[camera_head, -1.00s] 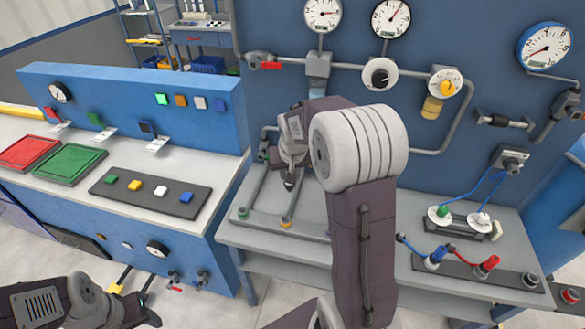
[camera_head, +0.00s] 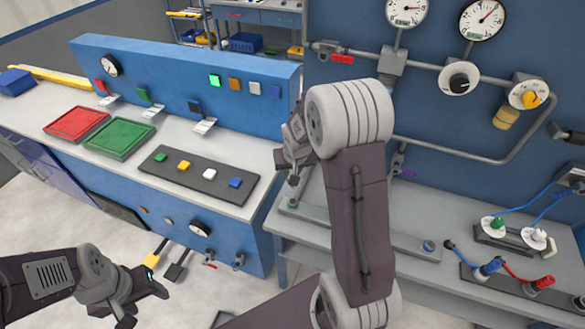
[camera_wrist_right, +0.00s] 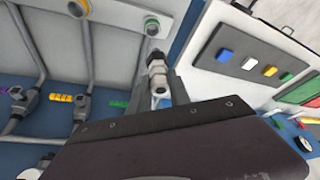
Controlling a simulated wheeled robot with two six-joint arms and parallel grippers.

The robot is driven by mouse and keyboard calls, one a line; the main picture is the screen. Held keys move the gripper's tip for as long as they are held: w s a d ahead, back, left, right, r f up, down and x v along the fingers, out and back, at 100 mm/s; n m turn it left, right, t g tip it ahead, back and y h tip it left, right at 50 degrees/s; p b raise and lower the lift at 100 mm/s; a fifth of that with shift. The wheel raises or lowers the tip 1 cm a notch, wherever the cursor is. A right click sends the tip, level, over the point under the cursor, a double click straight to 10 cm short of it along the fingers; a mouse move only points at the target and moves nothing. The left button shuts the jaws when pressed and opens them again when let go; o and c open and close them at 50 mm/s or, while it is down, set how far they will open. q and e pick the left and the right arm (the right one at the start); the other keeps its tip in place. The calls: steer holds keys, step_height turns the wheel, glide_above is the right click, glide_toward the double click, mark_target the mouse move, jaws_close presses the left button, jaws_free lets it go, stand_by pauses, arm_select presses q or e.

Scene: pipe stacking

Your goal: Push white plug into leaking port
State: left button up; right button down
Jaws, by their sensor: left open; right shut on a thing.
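My right gripper (camera_wrist_right: 165,97) is shut on a small silver and white plug-like piece (camera_wrist_right: 156,70) in the right wrist view. My left gripper (camera_head: 142,296) is open and empty at the lower left, in front of the blue console. No leak is clearly visible.
A blue console (camera_head: 190,95) holds red and green trays and a dark strip (camera_head: 220,187) of coloured buttons. The grey bench (camera_head: 455,215) stands right, with cable sockets (camera_head: 495,228) and blue and red plugs. Gauges and pipes cover the wall behind. My right arm hides part of the bench.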

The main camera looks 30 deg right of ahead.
step_height(320, 180, down, 7)
steer(key=b, duration=0.5)
steer(key=shift+s+d+f+b, duration=0.15)
steer(key=shift+f+b, duration=0.05)
steer(key=shift+b, duration=0.1)
steer(key=shift+f, duration=0.2)
steer(key=shift+r, duration=0.1)
steer(key=shift+f+b, duration=0.7)
steer(key=shift+b, duration=0.05)
steer(key=shift+f+b, duration=0.85)
steer(key=shift+f, duration=0.15)
